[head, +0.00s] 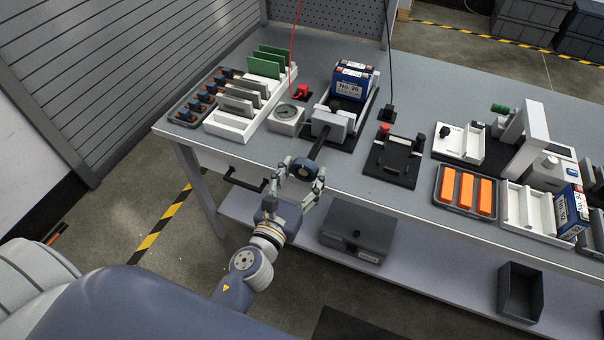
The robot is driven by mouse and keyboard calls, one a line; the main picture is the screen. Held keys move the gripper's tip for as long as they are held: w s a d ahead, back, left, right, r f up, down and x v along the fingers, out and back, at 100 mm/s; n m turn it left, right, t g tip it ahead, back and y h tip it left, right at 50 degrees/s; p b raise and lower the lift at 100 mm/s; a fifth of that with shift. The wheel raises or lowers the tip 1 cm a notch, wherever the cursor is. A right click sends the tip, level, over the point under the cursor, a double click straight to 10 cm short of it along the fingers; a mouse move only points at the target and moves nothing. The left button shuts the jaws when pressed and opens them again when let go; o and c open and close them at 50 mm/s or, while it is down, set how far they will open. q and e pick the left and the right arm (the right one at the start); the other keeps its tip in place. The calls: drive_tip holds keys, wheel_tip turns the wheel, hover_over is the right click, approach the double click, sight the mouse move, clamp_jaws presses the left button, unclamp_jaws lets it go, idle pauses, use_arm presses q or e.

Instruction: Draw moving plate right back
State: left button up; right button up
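The moving plate (331,123) is a grey upright block on a black base on the bench. A blue and white battery box labelled No. 26 (349,84) stands behind it. A black rod (318,146) runs from the plate towards me and ends in a dark round knob (303,169) at the bench's front edge. My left gripper (303,174) has one finger on each side of the knob. I cannot tell whether the fingers touch it or stand slightly apart. My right gripper is out of view.
A white rack (226,127) with grey and green boards and a round gauge (286,117) stand left of the plate. A black fixture (394,160) and a tray of orange blocks (439,183) are to the right. A grey box (357,234) sits on the lower shelf.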

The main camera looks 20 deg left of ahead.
use_arm(q)
drive_tip(key=shift+o, duration=0.6)
drive_tip(key=shift+s+r, duration=0.15)
drive_tip(key=shift+s, duration=0.05)
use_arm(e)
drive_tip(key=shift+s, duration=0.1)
use_arm(q)
drive_tip(key=shift+s, duration=0.25)
drive_tip(key=shift+s+a+b, duration=0.1)
drive_tip(key=shift+s+b, duration=0.85)
drive_tip(key=shift+s, duration=0.7)
drive_tip(key=s+b, duration=0.1)
drive_tip(key=s, duration=0.2)
drive_tip(key=shift+a, duration=0.1)
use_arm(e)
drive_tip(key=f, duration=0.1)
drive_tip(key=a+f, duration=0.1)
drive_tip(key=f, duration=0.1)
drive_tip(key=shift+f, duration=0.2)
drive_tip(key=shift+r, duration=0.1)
